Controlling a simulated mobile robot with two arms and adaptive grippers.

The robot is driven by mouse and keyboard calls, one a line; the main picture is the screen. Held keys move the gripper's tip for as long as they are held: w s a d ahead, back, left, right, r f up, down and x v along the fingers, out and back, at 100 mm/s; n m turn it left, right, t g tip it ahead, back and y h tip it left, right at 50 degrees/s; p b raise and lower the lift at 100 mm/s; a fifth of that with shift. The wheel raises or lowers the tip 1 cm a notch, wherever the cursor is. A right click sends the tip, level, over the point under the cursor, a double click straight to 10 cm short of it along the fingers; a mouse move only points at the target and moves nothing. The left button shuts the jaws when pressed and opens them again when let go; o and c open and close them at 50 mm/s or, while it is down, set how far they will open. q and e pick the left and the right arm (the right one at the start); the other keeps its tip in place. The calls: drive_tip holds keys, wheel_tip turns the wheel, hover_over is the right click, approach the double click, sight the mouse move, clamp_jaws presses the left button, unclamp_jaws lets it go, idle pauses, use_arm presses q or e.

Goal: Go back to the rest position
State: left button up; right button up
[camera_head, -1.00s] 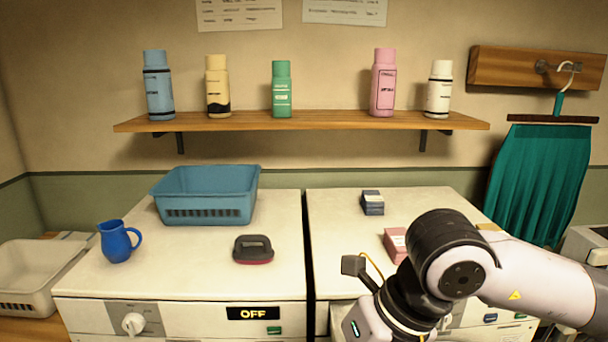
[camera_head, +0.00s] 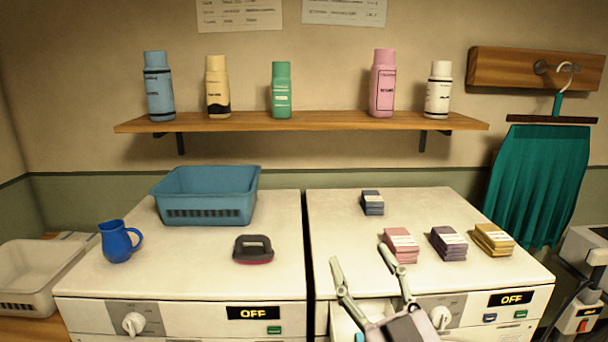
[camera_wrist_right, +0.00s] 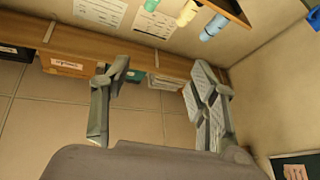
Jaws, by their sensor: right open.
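My right gripper (camera_head: 360,256) is in front of the right white machine (camera_head: 340,218), near its front edge. Its two fingers are spread with nothing between them. The right wrist view shows the same open, empty fingers (camera_wrist_right: 158,72). My left gripper is in neither view.
Pink (camera_head: 401,244), purple (camera_head: 448,243), yellow (camera_head: 493,239) and blue (camera_head: 372,202) stacks lie on the right machine. The left machine (camera_head: 190,265) bears a blue basket (camera_head: 205,196), blue jug (camera_head: 117,241) and dark brush-like object (camera_head: 253,249). Bottles stand on a shelf (camera_head: 300,121).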

drive_tip(key=s+d+f+m+g+h, duration=0.2)
drive_tip(key=d+f+m+g+h, duration=0.15)
drive_tip(key=f, duration=0.85)
drive_tip(key=s+d+f+m+g+h, duration=0.25)
drive_tip(key=d+f+g+h, duration=0.2)
drive_tip(key=f, duration=0.75)
drive_tip(key=s+d+f+g, duration=0.2)
drive_tip(key=s+f+g, duration=0.3)
drive_tip(key=s+f, duration=0.4)
drive_tip(key=s+d+f+g, duration=0.2)
drive_tip(key=s+f+g, duration=0.35)
drive_tip(key=s, duration=0.45)
wheel_tip(320, 180, down, 29)
drive_tip(key=n+b, duration=0.1)
drive_tip(key=b, duration=0.4)
drive_tip(key=s+d+f+g+b, duration=0.1)
drive_tip(key=s+f+b, duration=0.1)
drive_tip(key=s+f, duration=0.7)
drive_tip(key=s+d+f+g+b, duration=0.1)
drive_tip(key=s+f+b, duration=0.1)
drive_tip(key=s+f, duration=0.6)
wheel_tip(320, 180, down, 6)
drive_tip(key=shift+s+d+r+y, duration=0.1)
drive_tip(key=shift+s+d+y, duration=0.2)
drive_tip(key=shift+s, duration=0.1)
